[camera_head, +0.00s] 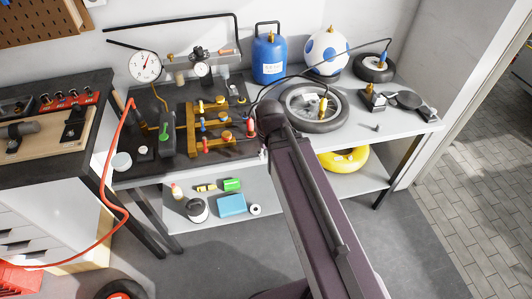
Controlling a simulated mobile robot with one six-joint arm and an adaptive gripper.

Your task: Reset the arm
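My arm reaches up from the bottom edge in the head view. Its long purple-brown link ends in a dark round joint in front of the workbench's front edge. My gripper cannot be made out; it is out of view or hidden behind the arm. The grey workbench (390,133) stands against the white wall. The arm covers part of its front edge and part of the lower shelf (262,190).
A spoked wheel (318,125), blue canister (269,60), blue-and-white ball (326,52), pressure gauge (145,66) and brass valve manifold (207,122) crowd the benchtop. A red hose (104,180) hangs at left. A yellow ring (343,160) lies on the lower shelf. Floor at right is clear.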

